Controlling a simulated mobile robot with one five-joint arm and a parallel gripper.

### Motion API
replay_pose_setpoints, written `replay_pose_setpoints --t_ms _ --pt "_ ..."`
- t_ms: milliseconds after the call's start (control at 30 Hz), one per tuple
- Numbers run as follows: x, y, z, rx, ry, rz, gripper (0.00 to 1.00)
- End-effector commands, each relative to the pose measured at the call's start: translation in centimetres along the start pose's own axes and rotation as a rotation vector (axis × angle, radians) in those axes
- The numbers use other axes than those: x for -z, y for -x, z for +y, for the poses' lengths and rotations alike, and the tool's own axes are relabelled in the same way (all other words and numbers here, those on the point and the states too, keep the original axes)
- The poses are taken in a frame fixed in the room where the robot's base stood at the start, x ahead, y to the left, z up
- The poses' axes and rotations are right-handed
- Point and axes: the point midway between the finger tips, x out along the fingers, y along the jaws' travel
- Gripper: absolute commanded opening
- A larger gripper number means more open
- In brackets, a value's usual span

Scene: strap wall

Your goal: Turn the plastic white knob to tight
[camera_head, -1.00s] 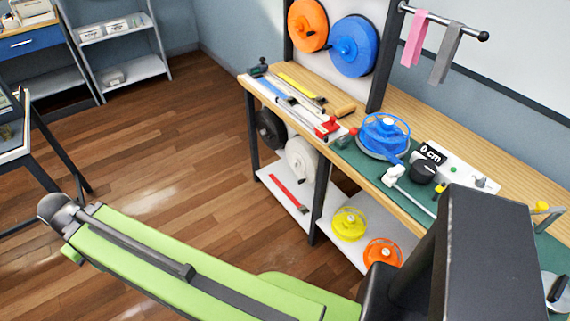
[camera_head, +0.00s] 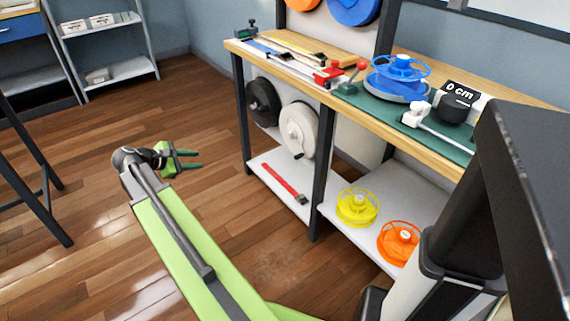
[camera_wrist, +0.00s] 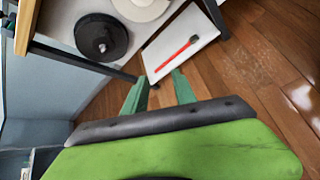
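A white plastic knob (camera_head: 416,114) sits at the front edge of the bench, at the end of a pale rod over the green mat, in the head view. Its turn position cannot be told. My gripper (camera_head: 199,158) is out over the wooden floor, left of the bench and well away from the knob. Its green fingers stand apart with nothing between them. In the wrist view my gripper (camera_wrist: 158,76) is also open and empty, facing the low shelf. The knob does not show in the wrist view.
The bench holds a blue reel (camera_head: 400,70), a black dial (camera_head: 455,105) marked 0 cm, and rulers. Below are a black disc (camera_head: 262,101), a white reel (camera_head: 299,129), a red tool (camera_head: 284,183), and yellow (camera_head: 357,207) and orange (camera_head: 399,242) reels.

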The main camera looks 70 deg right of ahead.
Motion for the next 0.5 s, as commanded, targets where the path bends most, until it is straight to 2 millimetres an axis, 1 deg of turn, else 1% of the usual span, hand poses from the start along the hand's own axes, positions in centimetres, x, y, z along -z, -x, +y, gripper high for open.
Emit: replay_pose_setpoints --t_ms 33,67,100,200,300,333,400,500 --pt "1.1 -5.1 -1.0 -0.015 0.054 -0.074 0.33" --pt "0.5 -7.0 -0.9 -0.026 0.096 -0.123 0.33" --pt "-0.4 -9.5 -0.8 -0.034 0.152 -0.189 0.33" --pt "-2.8 -14.8 -0.7 -0.036 0.292 -0.346 0.33" --pt "-5.0 -18.4 -0.7 -0.017 0.413 -0.477 0.33" --pt "-5.7 -19.2 -0.7 -0.009 0.443 -0.509 0.33" --pt "-6.8 -20.6 -0.7 0.008 0.502 -0.568 0.33" --pt "-8.0 -21.4 -0.5 0.024 0.553 -0.618 0.33"
